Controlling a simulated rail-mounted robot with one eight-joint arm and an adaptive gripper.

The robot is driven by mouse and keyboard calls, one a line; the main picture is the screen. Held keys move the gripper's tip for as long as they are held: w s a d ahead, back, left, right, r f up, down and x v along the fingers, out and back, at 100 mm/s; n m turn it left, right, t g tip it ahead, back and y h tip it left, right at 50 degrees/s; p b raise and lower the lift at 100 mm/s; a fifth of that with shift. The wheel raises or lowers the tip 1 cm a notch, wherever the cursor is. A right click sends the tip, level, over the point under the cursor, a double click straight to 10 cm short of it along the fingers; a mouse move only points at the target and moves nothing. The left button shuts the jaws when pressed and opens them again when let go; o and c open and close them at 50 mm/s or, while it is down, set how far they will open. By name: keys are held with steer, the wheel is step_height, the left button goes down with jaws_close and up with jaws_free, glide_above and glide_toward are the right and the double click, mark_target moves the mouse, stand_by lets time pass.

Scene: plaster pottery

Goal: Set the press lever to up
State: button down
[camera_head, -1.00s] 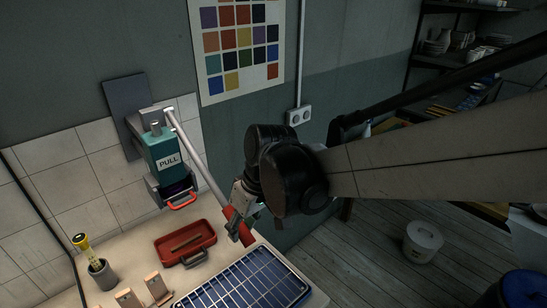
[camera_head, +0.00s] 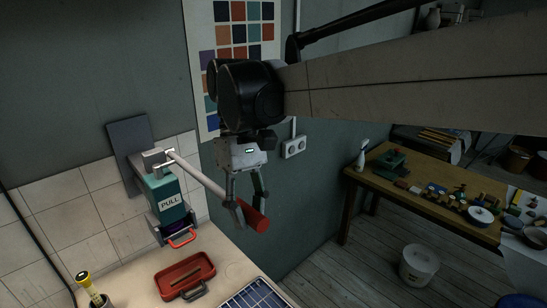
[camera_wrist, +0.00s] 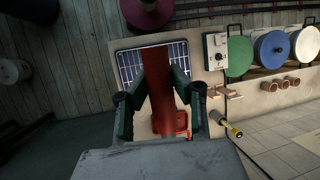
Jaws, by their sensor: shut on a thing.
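The press (camera_head: 167,192) is a teal box marked PULL, mounted on the tiled wall at the left in the head view. Its lever (camera_head: 200,176) is a pale metal bar that runs from the press top to the right and somewhat downward, ending in a red grip (camera_head: 257,220). My gripper (camera_head: 250,212) reaches down from above and is shut on the red grip. In the wrist view, the red grip (camera_wrist: 158,90) lies between my two fingers (camera_wrist: 158,103).
Below the press, a red tray (camera_head: 186,262) and a blue gridded panel (camera_head: 255,295) lie on the counter. A yellow-topped tool (camera_head: 88,282) stands at the left. A wooden table with small items (camera_head: 375,180) is at the right. Space around the lever's end looks clear.

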steer(key=shift+r, duration=0.35)
steer(key=shift+a, duration=0.1)
steer(key=c, duration=1.5)
jaws_free()
steer(key=shift+c, duration=0.2)
steer(key=shift+o, duration=0.4)
steer(key=v, duration=1.2)
